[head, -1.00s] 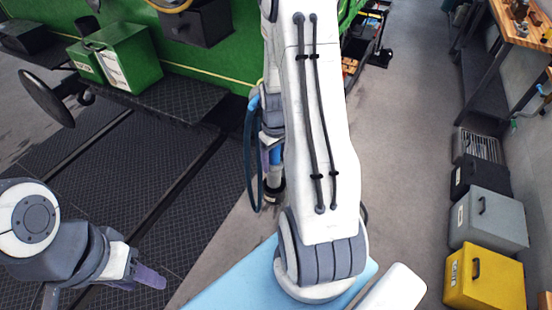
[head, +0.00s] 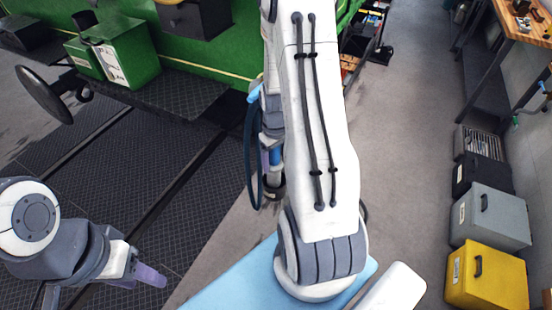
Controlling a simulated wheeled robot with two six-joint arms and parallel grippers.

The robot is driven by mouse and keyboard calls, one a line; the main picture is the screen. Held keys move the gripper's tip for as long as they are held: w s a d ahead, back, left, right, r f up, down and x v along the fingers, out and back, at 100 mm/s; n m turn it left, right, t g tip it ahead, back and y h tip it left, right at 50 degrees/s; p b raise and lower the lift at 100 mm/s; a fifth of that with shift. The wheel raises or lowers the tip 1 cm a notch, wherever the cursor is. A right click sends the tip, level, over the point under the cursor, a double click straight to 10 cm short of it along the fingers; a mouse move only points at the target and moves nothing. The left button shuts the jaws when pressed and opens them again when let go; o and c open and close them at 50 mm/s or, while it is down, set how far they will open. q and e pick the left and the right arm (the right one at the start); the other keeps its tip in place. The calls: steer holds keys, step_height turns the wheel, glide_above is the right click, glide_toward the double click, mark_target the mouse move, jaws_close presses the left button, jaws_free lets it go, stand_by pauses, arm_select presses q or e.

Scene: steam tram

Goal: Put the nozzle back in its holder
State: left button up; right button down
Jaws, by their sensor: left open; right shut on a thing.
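My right gripper (head: 266,158) is partly hidden behind my own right arm, left of the picture's middle. It is shut on a slim blue nozzle (head: 276,157), of which only a small part shows. A dark blue hose (head: 249,160) hangs in a loop just left of the gripper, with a light blue piece at its top. A dark round part with a pale band shows just below the gripper; I cannot tell whether it belongs to the nozzle. My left gripper (head: 148,277) is open and empty at the lower left. I cannot make out the holder.
A green tram side with a dark tread-plate step (head: 150,95) and green box (head: 120,52) is at the upper left. A yellow case (head: 487,278), grey case (head: 490,218) and workbench (head: 520,22) line the right. Grey floor (head: 405,150) between is clear.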

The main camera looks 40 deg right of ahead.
mark_target(276, 168)
steer(key=shift+f+b, duration=0.65)
steer(key=shift+f, duration=0.7)
steer(key=shift+f+b, duration=0.35)
steer(key=shift+b, duration=0.15)
steer(key=shift+f, duration=0.2)
jaws_free()
step_height(276, 168, up, 10)
steer(key=shift+r, duration=0.25)
